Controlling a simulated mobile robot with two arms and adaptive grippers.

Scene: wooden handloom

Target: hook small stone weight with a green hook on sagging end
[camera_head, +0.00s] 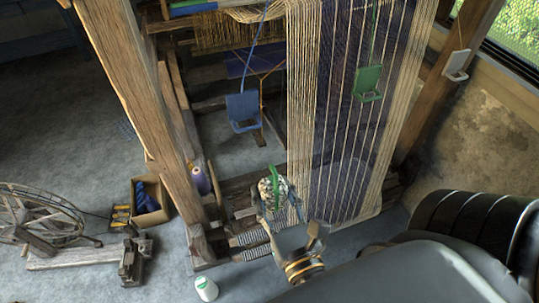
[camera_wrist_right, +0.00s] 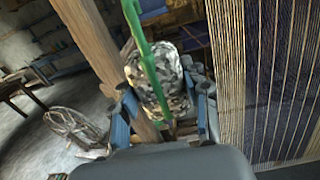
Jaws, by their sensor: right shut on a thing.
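The small speckled grey stone weight (camera_head: 266,188) with its upright green hook (camera_head: 274,173) is held in my right gripper (camera_head: 279,208), in front of the loom's lower left part. In the right wrist view the stone (camera_wrist_right: 157,72) sits between the two fingers (camera_wrist_right: 165,102), and the green hook (camera_wrist_right: 142,42) rises above it. The hook appears free at its top. The pale warp threads (camera_head: 302,90) hang just right of the stone; in the right wrist view the threads (camera_wrist_right: 236,70) are beside it. I cannot tell which end sags. My left gripper is not in view.
A blue holder (camera_head: 242,108) hangs on a cord, and a green holder (camera_head: 368,82) hangs before the cloth. A wooden post (camera_head: 135,70) stands left. A spool box (camera_head: 149,201), spinning wheel (camera_head: 35,215) and white-green cone (camera_head: 205,289) stand on the floor.

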